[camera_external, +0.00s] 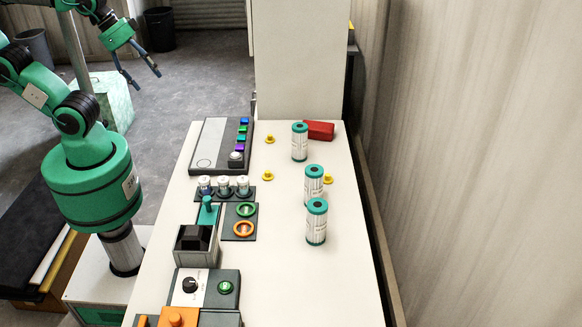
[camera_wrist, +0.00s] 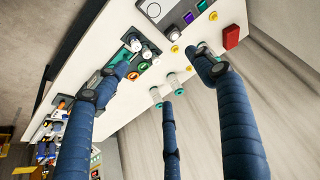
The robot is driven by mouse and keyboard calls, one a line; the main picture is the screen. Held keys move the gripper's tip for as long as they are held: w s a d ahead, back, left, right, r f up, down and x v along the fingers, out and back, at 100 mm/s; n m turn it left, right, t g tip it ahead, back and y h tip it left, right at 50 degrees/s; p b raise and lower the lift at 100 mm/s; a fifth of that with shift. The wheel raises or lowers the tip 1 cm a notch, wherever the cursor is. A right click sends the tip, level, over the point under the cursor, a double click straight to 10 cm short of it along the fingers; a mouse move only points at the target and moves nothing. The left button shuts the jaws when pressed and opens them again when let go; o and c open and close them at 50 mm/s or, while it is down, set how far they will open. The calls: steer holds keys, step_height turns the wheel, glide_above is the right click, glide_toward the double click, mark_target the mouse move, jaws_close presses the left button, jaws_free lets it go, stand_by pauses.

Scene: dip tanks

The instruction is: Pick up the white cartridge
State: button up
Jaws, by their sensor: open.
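Three white cartridges with teal ends stand upright on the white table (camera_external: 275,280), in a loose row on its right half: a far one (camera_external: 300,143), a middle one (camera_external: 313,186) and a near one (camera_external: 316,224). I cannot tell which one is meant. My gripper (camera_external: 147,82) is open and empty, raised beyond the table's left edge, well apart from the cartridges. In the wrist view its blue fingers (camera_wrist: 165,80) are spread. Two cartridges (camera_wrist: 170,82) show small beyond the middle finger; the other is partly hidden by the right finger.
A red block (camera_external: 319,130) lies behind the far cartridge. Yellow pegs (camera_external: 268,176) stand around the cartridges. Small white vials (camera_external: 223,186), rings (camera_external: 244,229) and control panels (camera_external: 205,288) fill the left side. A tall pale column (camera_external: 300,60) rises at the back; a wall is at right.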

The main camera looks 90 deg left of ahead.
steer(key=w, duration=0.1)
steer(key=g+p, duration=0.6)
glide_above(299, 126)
step_height(299, 126, down, 20)
steer(key=shift+d+r, duration=0.1)
steer(key=shift+r, duration=0.15)
steer(key=shift+f, duration=0.1)
steer(key=shift+f+b, duration=0.4)
steer(key=shift+f, duration=3.9)
